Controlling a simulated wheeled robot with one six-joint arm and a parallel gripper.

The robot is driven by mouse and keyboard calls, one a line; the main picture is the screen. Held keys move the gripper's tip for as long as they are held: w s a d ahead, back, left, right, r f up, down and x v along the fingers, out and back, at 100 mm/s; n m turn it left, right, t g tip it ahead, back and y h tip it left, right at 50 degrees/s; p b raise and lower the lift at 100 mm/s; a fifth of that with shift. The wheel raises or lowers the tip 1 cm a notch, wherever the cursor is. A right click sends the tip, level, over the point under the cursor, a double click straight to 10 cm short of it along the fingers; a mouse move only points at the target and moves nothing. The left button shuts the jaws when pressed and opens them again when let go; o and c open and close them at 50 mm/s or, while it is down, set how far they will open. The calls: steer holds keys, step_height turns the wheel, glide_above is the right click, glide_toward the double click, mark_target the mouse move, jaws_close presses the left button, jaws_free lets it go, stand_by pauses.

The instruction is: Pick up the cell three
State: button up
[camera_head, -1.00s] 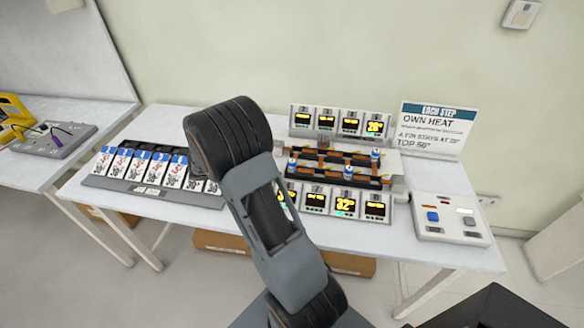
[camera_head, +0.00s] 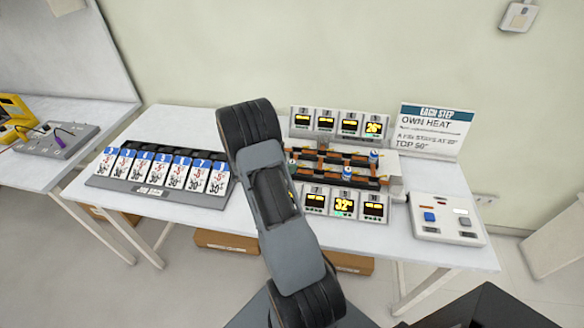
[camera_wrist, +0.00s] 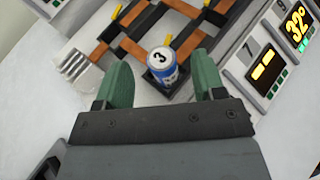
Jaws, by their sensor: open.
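Cell three (camera_wrist: 162,62) is a small blue-and-white can with a black 3 on its pale top. It stands in a dark square seat at the end of an orange bar in the wrist view. My gripper (camera_wrist: 163,80) is open and empty, with one green finger to each side of the cell's position in the picture. The cell appears just ahead of the fingertips; I see no contact. In the head view a small cell (camera_head: 293,162) at the rig's left end, right beside my arm, looks like the same one. My gripper is hidden there behind my arm.
The rig carries other cells (camera_head: 374,156) and (camera_head: 347,172). Display panels (camera_head: 340,122) stand behind it and in front, one reading 32°. A rack of numbered cards (camera_head: 165,170) is at left, a button box (camera_head: 447,219) at right.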

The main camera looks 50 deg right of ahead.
mark_target(292, 162)
steer(key=shift+x, duration=1.55)
steer(key=shift+s, duration=0.1)
steer(key=shift+c, duration=0.4)
steer(key=c, duration=1)
steer(key=shift+o, duration=0.2)
